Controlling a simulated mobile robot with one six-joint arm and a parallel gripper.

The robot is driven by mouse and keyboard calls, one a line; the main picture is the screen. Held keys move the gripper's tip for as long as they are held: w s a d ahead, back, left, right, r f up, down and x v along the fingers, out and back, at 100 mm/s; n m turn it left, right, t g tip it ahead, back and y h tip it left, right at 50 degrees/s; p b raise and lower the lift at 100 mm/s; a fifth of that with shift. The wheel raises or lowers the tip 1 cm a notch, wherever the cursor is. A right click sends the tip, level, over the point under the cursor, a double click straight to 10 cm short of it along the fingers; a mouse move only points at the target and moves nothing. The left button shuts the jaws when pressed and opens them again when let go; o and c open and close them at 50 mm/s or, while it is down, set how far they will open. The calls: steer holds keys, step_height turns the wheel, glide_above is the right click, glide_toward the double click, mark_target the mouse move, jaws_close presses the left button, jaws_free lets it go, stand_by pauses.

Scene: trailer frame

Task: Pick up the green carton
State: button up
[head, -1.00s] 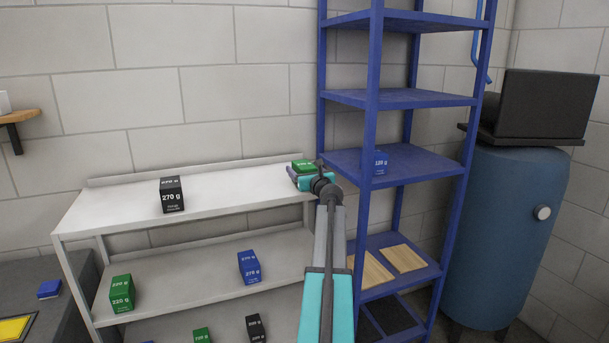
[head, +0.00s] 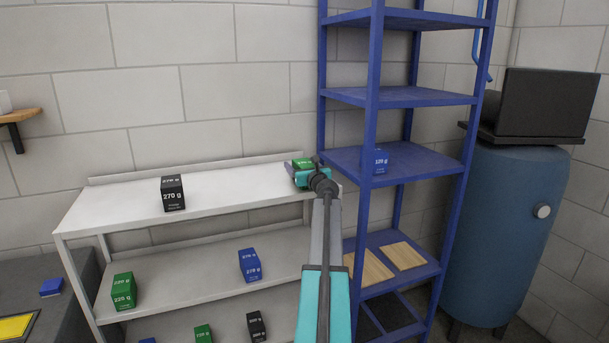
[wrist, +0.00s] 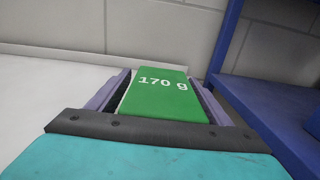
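The green carton (head: 302,163), marked 170 g on top in the wrist view (wrist: 158,92), stands at the right end of the white shelf's top board. My gripper (head: 301,171) is at the carton, partly covering it in the head view. In the wrist view its two purple fingers lie along the carton's left and right sides. Dark inner pads show beside the carton, so the fingers look open around it, with narrow gaps. The carton's lower part is hidden.
A black 270 g carton (head: 172,193) stands to the left on the top board of the white shelf (head: 235,185). A blue rack (head: 371,130) rises close on the right. Other cartons stand on lower boards. The top board's middle is clear.

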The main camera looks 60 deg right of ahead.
mark_target(301, 159)
steer(key=c, duration=1.2)
steer(key=shift+r, duration=0.15)
steer(key=shift+r+b, duration=0.35)
steer(key=shift+r, duration=1.2)
steer(key=w+a+r+b+v, duration=0.1)
steer(key=b+v, duration=0.2)
steer(key=v, duration=1.3)
steer(key=shift+r, duration=0.3)
steer(key=shift+a, duration=0.1)
